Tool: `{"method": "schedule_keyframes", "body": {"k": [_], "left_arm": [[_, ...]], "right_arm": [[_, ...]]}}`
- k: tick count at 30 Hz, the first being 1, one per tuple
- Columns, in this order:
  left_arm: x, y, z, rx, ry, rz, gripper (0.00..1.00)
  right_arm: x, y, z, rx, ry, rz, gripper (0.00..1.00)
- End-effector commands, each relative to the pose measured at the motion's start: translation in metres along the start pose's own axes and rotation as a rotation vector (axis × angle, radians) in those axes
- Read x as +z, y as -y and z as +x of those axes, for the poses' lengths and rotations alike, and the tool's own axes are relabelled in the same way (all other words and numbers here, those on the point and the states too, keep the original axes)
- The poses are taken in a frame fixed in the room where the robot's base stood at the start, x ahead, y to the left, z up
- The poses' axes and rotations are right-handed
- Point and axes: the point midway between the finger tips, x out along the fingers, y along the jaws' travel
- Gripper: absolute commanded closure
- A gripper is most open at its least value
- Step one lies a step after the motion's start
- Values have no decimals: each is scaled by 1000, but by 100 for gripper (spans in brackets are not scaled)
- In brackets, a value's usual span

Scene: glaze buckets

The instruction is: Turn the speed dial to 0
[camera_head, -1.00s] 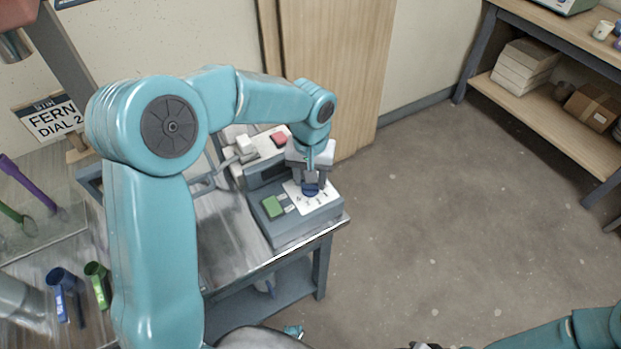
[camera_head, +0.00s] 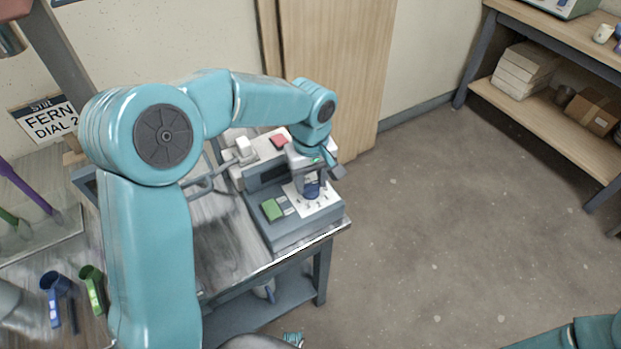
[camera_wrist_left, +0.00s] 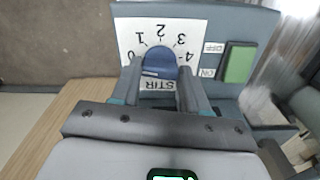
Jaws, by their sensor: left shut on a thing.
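The blue speed dial (camera_head: 312,191) sits on a white scale plate on the grey control box (camera_head: 290,232). In the left wrist view the dial (camera_wrist_left: 160,63) is seen close up, with the numbers 0 to 4 around it and the label STIR, all upside down. My left gripper (camera_head: 315,180) is shut on the dial. In the wrist view its fingers (camera_wrist_left: 160,82) stand on either side of it. I cannot clearly tell which number the dial points at. My right gripper is out of view; only part of that arm shows at the lower right.
A green switch (camera_head: 271,209) marked ON and OFF sits beside the dial plate. A red button (camera_head: 279,142) is behind. A blue scoop (camera_head: 55,298) and a green scoop (camera_head: 92,290) are at the left. The floor (camera_head: 440,230) to the right is clear.

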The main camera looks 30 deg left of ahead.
Motion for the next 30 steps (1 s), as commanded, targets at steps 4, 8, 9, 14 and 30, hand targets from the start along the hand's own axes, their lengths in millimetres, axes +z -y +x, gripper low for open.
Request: {"method": "schedule_keyframes", "body": {"k": [4, 8, 9, 14, 30], "left_arm": [[0, 0, 1, -1, 2, -6, 86], [0, 0, 1, -1, 2, -7, 86], [0, 0, 1, -1, 2, -7, 86], [0, 0, 1, -1, 2, -6, 30], [0, -1, -40, 4, -3, -5, 30]], "right_arm": [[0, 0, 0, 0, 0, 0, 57], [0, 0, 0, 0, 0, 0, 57], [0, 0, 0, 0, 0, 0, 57], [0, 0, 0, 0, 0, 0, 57], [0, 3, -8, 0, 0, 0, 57]]}}
